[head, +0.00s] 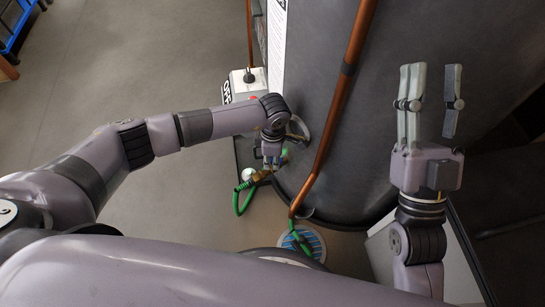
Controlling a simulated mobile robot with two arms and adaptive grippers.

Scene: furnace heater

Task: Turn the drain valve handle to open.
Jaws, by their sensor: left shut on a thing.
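The drain valve (262,175) is a small brass fitting low on the dark tank, with a green hose on it. My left gripper (272,162) reaches in from the left and is shut at the valve, on its handle. The handle is mostly hidden by the fingers and is too small to tell its angle. My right gripper (432,85) is raised in front of the tank at the right. Its fingers are apart and nothing is between them.
The large dark tank (400,150) fills the right middle. A copper pipe (335,115) runs down it close to my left gripper. A white control box (243,84) stands behind. Floor at the left is clear.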

